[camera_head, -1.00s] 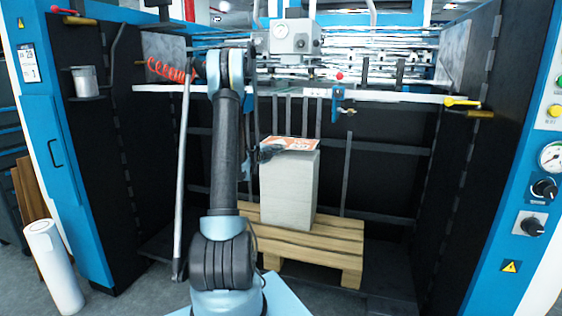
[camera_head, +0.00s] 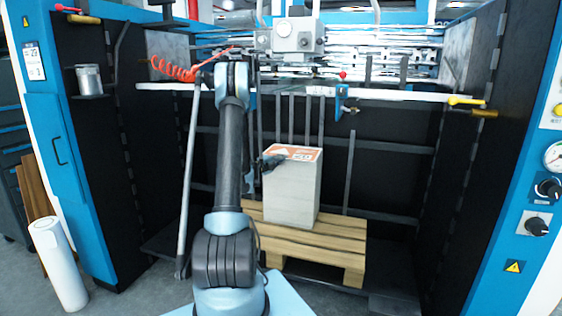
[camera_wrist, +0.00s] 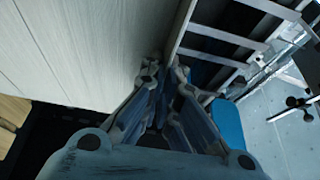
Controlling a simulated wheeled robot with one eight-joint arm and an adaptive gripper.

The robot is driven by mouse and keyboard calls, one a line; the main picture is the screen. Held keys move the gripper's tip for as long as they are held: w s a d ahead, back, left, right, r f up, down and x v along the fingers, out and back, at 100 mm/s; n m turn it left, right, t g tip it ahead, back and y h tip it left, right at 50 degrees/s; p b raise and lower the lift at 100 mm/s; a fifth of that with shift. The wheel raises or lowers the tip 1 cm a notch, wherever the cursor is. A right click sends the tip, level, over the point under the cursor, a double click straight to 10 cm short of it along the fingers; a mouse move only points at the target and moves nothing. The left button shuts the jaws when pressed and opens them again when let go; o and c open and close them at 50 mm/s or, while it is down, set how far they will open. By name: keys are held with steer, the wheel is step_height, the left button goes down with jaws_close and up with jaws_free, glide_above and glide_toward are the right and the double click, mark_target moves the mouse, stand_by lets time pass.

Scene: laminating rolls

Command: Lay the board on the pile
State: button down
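The board (camera_head: 293,153), printed orange and white, lies flat on top of the pale pile (camera_head: 292,195) in the head view. Its edges look roughly in line with the pile's edges. My gripper (camera_head: 276,162) is at the upper left side of the pile, just beside or below the board's left edge. In the wrist view the fingers of my gripper (camera_wrist: 164,75) come close together at their tips, beside a large pale surface that looks like the side of the pile. I cannot tell whether they touch the board or hold anything.
The pile stands on a wooden pallet (camera_head: 315,246) inside a dark machine bay. Upright rods stand behind it, and a rail (camera_head: 400,95) with a blue clamp (camera_head: 341,103) crosses above. A white roll (camera_head: 57,263) stands at the far left. Room right of the pile is free.

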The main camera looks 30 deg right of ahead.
steer(key=c, duration=1.8)
jaws_free()
steer(key=shift+r, duration=0.1)
